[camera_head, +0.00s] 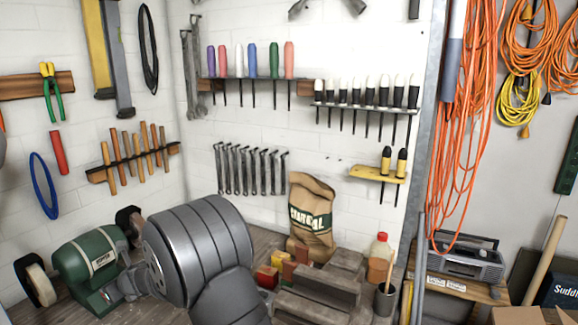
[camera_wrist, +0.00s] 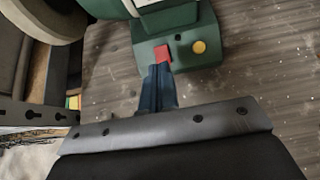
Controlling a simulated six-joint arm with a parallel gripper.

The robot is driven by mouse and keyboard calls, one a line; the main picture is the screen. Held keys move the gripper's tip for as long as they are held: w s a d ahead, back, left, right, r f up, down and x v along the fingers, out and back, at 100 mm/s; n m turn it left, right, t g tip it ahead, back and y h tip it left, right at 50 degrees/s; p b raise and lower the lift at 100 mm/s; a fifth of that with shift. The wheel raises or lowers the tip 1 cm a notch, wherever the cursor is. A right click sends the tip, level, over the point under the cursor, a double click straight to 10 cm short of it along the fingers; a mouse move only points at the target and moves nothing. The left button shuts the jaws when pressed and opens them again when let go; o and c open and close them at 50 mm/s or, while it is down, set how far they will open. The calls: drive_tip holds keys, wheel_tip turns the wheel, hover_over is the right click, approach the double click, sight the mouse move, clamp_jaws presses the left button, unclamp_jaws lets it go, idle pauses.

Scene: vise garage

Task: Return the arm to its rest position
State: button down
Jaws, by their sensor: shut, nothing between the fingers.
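My gripper (camera_wrist: 158,72) shows in the wrist view with its dark blue-grey fingers together and nothing between them. Its tips lie in front of the red switch (camera_wrist: 163,53) on the green bench grinder (camera_wrist: 195,45); I cannot tell whether they touch it. A round yellow button (camera_wrist: 199,47) sits to the right of the switch. In the head view the green grinder (camera_head: 87,262) stands on the wooden bench at the lower left. My grey arm fills the lower middle there, right of the grinder, and my fingers cannot be made out in that view.
Behind my arm stand a brown paper sack (camera_head: 311,215), small red and yellow boxes (camera_head: 267,276), grey metal blocks (camera_head: 318,290) and a bottle (camera_head: 381,250). Tools hang on the white wall. A radio (camera_head: 466,258) stands at the right. Bare bench (camera_wrist: 265,80) shows right of my fingers.

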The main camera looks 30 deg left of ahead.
drive_tip(key=x, duration=0.7)
drive_tip(key=shift+f, duration=0.2)
drive_tip(key=w+d+r+n+h, duration=0.2)
drive_tip(key=w+d+r+n, duration=0.35)
drive_tip(key=w+d, duration=0.8)
drive_tip(key=w+d+r+n+h, duration=0.25)
drive_tip(key=w+d+r, duration=0.65)
drive_tip(key=w+d, duration=0.45)
drive_tip(key=w+d+r+t+h, duration=0.1)
drive_tip(key=w+d+r+h, duration=0.2)
drive_tip(key=d, duration=1)
drive_tip(key=w+d+r+t+h, duration=0.1)
drive_tip(key=w+d+r+h, duration=0.2)
drive_tip(key=d, duration=1.1)
drive_tip(key=w+d+r+h, duration=0.3)
drive_tip(key=w+d+r, duration=0.1)
drive_tip(key=d, duration=1)
drive_tip(key=shift+w+r+t, duration=0.3)
drive_tip(key=shift+w+t, duration=0.1)
drive_tip(key=shift+w, duration=0.2)
drive_tip(key=shift+n+h, duration=0.25)
drive_tip(key=shift+n, duration=0.05)
